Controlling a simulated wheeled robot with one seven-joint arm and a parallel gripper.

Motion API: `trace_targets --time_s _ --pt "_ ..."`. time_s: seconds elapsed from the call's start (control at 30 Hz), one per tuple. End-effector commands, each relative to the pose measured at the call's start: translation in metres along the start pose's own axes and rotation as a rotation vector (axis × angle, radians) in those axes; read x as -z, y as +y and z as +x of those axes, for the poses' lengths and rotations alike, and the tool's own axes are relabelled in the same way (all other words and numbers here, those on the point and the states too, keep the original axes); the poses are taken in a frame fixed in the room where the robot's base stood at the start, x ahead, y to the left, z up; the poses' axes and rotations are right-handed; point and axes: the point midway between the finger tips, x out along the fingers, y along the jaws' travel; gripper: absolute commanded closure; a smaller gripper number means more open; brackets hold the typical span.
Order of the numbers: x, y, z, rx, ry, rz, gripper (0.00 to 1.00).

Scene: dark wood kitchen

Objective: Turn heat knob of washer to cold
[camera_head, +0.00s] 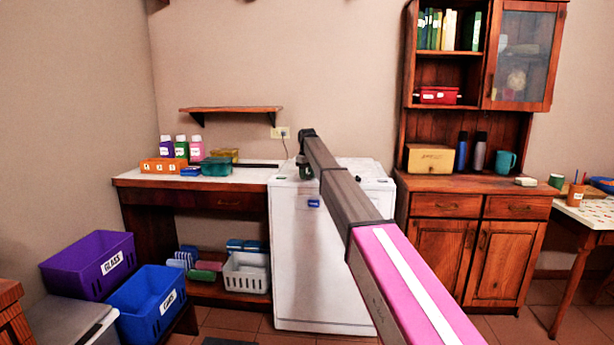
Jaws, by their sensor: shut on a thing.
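The white washer (300,265) stands in the middle of the head view, between the low counter and the wooden cabinet. My arm reaches forward from the lower right and ends over the washer's top left part. My gripper (305,173) is small and dark there, at the washer's upper edge, and is shut on what appears to be the heat knob. The knob itself is hidden behind my gripper and arm, so its setting cannot be read. A small blue mark (314,203) shows on the washer's front. My arm covers part of the top and right side.
A counter (225,182) with bottles and boxes adjoins the washer on the left. The wooden cabinet (455,205) stands close on the right. Purple (85,265) and blue (152,303) bins sit at lower left. A wall shelf (230,109) hangs above the counter.

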Motion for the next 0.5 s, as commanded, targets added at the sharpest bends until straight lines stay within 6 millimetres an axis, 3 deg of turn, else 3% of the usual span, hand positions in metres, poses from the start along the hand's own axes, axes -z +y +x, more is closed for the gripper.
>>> trace_targets --time_s 0.5 --pt "0.0009 0.0001 -0.0007 -0.001 0.002 -0.478 0.83"
